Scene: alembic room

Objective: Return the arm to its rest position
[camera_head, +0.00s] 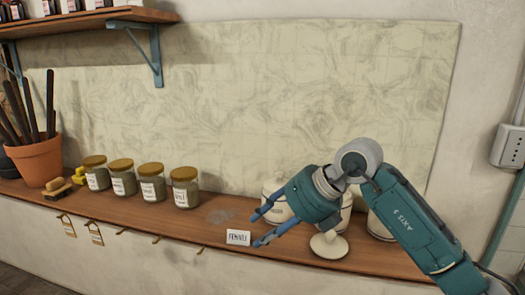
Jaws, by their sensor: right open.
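My right arm (414,222) comes in from the lower right, teal and grey, and reaches left over the wooden shelf (215,232). My right gripper (259,229) is open, with its blue fingers apart and nothing between them that I can make out. A small white label card (238,237) stands on the shelf just left of the fingers. My left gripper is not in view.
Several lidded jars (152,183) stand in a row on the shelf. A terracotta pot (37,162) stands left. An upper shelf (95,20) and a wall box (509,147) flank the marbled panel.

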